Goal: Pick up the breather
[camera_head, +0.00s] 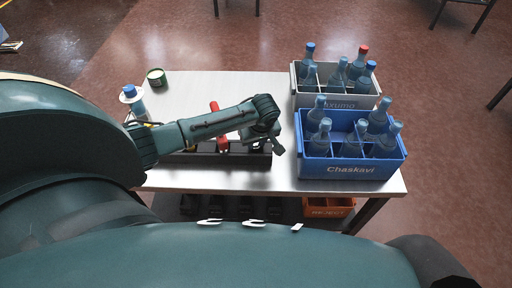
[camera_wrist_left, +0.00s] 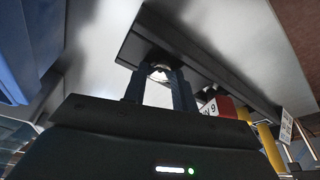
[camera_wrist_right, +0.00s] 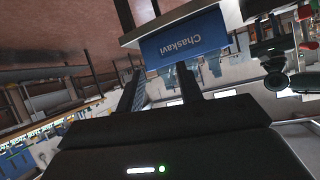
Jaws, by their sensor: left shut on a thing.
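My left gripper (camera_head: 262,146) is over the dark rail (camera_head: 205,160) near the table's front edge. In the left wrist view, its two fingers (camera_wrist_left: 160,76) are shut on a small pale, shiny piece (camera_wrist_left: 158,73), which I take to be the breather. The piece sits at the end of the dark rail (camera_wrist_left: 205,65), touching or very close to it; I cannot tell whether it is clear of it. In the head view the gripper largely hides it. My right gripper (camera_wrist_right: 160,72) shows only in its own wrist view, with fingers apart and nothing between them.
A blue crate (camera_head: 350,171) and a grey crate (camera_head: 335,101) of bottles stand on the right of the white table (camera_head: 185,88). A red part (camera_head: 214,107) is on the rail. An orange bin (camera_head: 328,210) is below.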

